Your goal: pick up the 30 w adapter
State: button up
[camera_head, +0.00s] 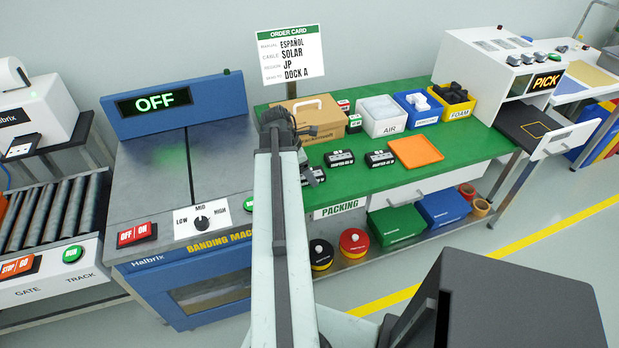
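Several small black adapters with white labels lie on the green packing table: one (339,158) in the middle, one (380,158) to its right, and one (316,175) nearer the front, partly hidden by my arm. Their labels are too small to read surely, so I cannot tell which is the 30 W one. My gripper (285,124), black at the end of my pale arm, is seen over the table's left part, left of the adapters. Its fingers are not clear, and I see nothing held in it.
A cardboard box (318,112) is behind my gripper. An orange tray (416,152) lies right of the adapters. White AIR (383,128), blue (418,121) and yellow FOAM bins (455,113) line the back. The banding machine (165,190) stands left. An order card (290,55) rises behind.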

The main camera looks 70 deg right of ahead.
jog(key=shift+f, duration=0.25)
grip_shut()
jog(key=shift+r, duration=0.15)
notch_tip(320, 180, up, 10)
jog(key=p, duration=1)
jog(key=shift+r, duration=0.15)
